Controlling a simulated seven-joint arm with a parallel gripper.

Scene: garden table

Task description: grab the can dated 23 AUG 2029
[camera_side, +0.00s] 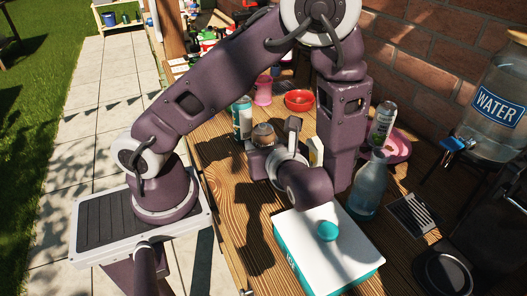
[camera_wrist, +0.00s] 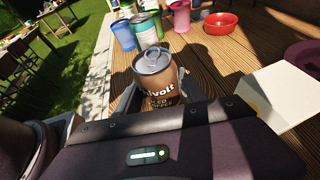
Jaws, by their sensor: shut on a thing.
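My gripper (camera_side: 262,150) is shut on a brown and tan can (camera_wrist: 156,75) with a silver top and pull ring. The can is upright between the fingers, and its label shows part of a name ending in "volt" and a line that looks like "iced coffee". In the side view the can (camera_side: 263,134) shows just above the gripper. No date can be read on it. A green can (camera_wrist: 146,30) and a blue can (camera_wrist: 124,36) stand behind it in the wrist view. I cannot tell from the picture whether the held can touches the table.
A pink cup (camera_side: 263,90) and a red bowl (camera_side: 299,101) stand farther back. A white and teal cooler box (camera_side: 347,262) is in front of my arm.

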